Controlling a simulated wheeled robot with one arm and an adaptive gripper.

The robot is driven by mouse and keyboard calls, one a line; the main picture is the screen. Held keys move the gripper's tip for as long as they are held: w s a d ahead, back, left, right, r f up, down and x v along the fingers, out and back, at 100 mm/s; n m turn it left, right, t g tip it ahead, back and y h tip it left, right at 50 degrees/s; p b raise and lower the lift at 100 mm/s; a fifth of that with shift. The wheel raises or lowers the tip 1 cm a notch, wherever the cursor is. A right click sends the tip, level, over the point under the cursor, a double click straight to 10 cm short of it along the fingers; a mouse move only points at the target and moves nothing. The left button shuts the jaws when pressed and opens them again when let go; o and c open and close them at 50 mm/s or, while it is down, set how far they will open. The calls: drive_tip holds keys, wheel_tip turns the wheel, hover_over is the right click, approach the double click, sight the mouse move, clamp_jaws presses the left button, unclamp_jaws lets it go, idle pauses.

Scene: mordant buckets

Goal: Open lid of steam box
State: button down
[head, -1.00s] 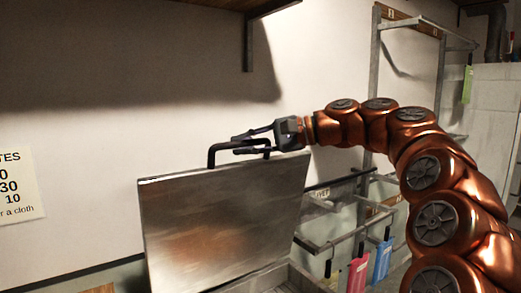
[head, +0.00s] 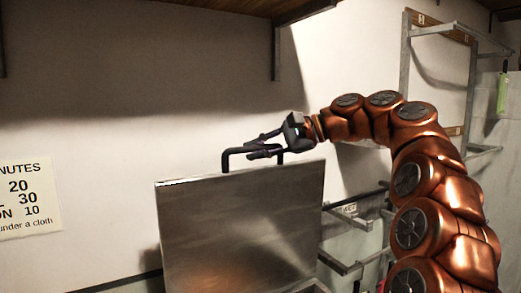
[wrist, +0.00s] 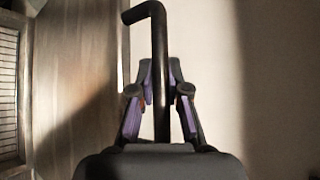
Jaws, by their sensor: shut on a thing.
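The steam box lid (head: 240,230) is a flat grey metal panel standing raised, near upright, in the head view. A black bar handle (head: 232,152) sits at its top edge. My gripper (head: 262,144) is at this handle, its fingers closed on it. In the wrist view the handle (wrist: 158,50) runs between the two fingers of my gripper (wrist: 160,85), and the lid (wrist: 75,80) shows to the left. The inside of the box is mostly hidden below the head view's lower edge.
A wall sign (head: 25,200) hangs at the left. A metal rack (head: 440,60) stands against the wall at the right, with rails (head: 350,220) beside the lid. A shelf bracket (head: 277,50) is above the lid. The wall behind the lid is close.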

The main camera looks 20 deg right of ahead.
drive_tip(key=c, duration=1.1)
unclamp_jaws()
drive_tip(key=shift+c, duration=0.2)
drive_tip(key=shift+v, duration=3.5)
drive_tip(key=shift+d, duration=0.15)
